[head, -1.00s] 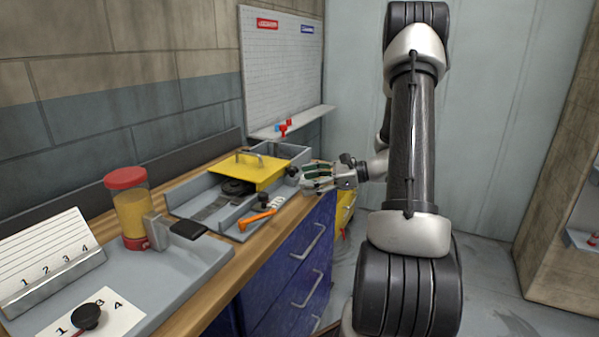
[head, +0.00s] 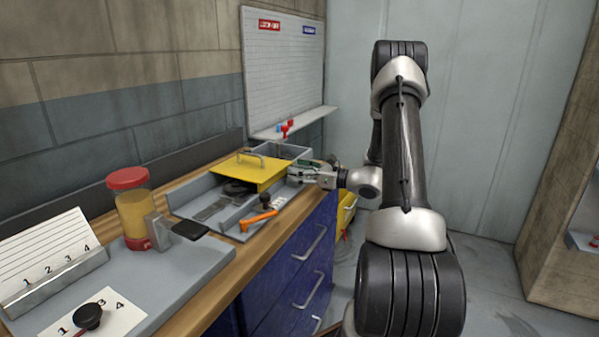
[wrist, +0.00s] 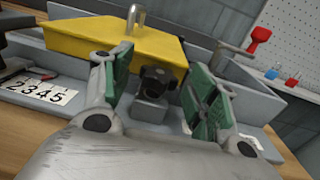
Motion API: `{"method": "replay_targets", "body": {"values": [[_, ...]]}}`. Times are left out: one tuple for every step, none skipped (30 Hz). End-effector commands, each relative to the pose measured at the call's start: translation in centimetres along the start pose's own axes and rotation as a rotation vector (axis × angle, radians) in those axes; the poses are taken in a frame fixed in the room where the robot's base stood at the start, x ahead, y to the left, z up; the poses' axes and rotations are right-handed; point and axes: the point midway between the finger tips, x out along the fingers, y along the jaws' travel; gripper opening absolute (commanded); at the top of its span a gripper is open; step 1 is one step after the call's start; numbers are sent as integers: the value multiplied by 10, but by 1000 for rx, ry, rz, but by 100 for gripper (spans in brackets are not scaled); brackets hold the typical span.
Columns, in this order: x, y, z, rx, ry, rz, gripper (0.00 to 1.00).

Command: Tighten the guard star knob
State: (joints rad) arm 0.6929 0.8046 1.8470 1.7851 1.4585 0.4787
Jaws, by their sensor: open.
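The black star knob (wrist: 158,82) sits on a grey block in front of the yellow guard (wrist: 95,42) in the wrist view. My gripper (wrist: 148,75) is open, with its green-padded fingers to the left and right of the knob. A gap shows on both sides of it; I cannot tell how deep the knob sits between the fingertips. In the head view my gripper (head: 294,172) is at the right end of the yellow guard (head: 252,176) and hides the knob.
An orange lever (head: 258,219) and a small black knob (head: 265,200) are on the grey fixture's near side. A grey bin (head: 294,152) stands behind the guard. A red-lidded jar (head: 130,215) and a black knob (head: 88,316) on a numbered card are at the left.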

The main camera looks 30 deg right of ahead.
Motion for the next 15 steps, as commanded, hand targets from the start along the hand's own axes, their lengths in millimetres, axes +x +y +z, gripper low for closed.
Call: {"method": "replay_targets", "body": {"values": [[0, 0, 0, 0, 0, 0, 59], [0, 0, 0, 0, 0, 0, 59], [0, 0, 0, 0, 0, 0, 59], [0, 0, 0, 0, 0, 0, 59], [0, 0, 0, 0, 0, 0, 56], [0, 0, 0, 0, 0, 0, 48], [0, 0, 0, 0, 0, 0, 43], [0, 0, 0, -1, 0, 0, 37], [0, 0, 0, -1, 0, 0, 30], [0, 0, 0, -1, 0, 0, 25], [0, 0, 0, -1, 0, 0, 19], [0, 0, 0, -1, 0, 0, 14], [0, 0, 0, -1, 0, 0, 14], [0, 0, 0, -1, 0, 0, 14], [0, 0, 0, -1, 0, 0, 14]]}}
